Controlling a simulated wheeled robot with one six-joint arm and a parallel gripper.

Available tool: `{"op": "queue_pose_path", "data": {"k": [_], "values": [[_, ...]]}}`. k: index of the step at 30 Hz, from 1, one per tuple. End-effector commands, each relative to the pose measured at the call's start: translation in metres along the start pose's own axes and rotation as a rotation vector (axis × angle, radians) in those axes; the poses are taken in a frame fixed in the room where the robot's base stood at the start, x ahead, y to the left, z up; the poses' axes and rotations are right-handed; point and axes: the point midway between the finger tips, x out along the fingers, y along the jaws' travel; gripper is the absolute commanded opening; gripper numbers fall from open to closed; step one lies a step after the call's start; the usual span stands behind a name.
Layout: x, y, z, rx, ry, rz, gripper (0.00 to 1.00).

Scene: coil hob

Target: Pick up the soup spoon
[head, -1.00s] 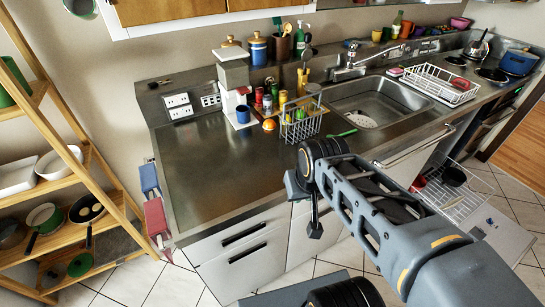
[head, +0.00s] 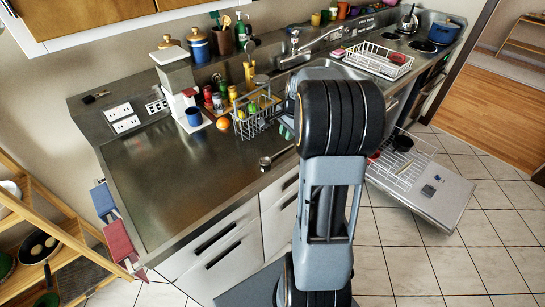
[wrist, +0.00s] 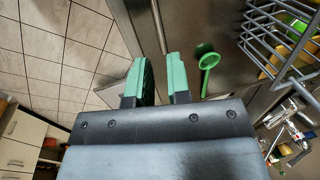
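A green spoon (wrist: 208,62) with a round bowl and short visible handle lies on the steel counter in the wrist view, just right of my gripper's fingers. It is apart from them. My gripper (wrist: 166,82) has two green-padded fingers standing apart, with nothing between them. In the head view my arm hides most of the gripper and the spot where the spoon lies. A small metal ladle-like thing (head: 266,162) also rests near the counter's front edge in the head view.
A wire basket (head: 257,117) with bottles and fruit stands close to the spoon; it also shows in the wrist view (wrist: 285,42). A coffee machine (head: 180,88) stands further left. The left counter (head: 170,185) is mostly clear. An open dishwasher (head: 425,185) juts out at the right.

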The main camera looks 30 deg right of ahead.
Motion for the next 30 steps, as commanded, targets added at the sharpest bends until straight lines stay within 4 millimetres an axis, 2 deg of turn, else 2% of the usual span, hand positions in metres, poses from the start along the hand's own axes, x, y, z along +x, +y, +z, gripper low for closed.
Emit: {"op": "queue_pose_path", "data": {"k": [3,6,14,21,25,30], "values": [[0.018,0.001,0.000,-0.001,-0.002,0.002,0.17],[0.028,0.000,0.000,-0.001,-0.001,0.000,0.17],[0.042,0.001,-0.001,-0.001,-0.001,0.001,0.17],[0.075,0.002,-0.003,-0.003,-0.001,0.002,0.17],[0.085,0.001,-0.003,-0.003,0.000,0.000,0.17],[0.087,0.001,-0.003,-0.003,0.001,-0.001,0.17]]}}
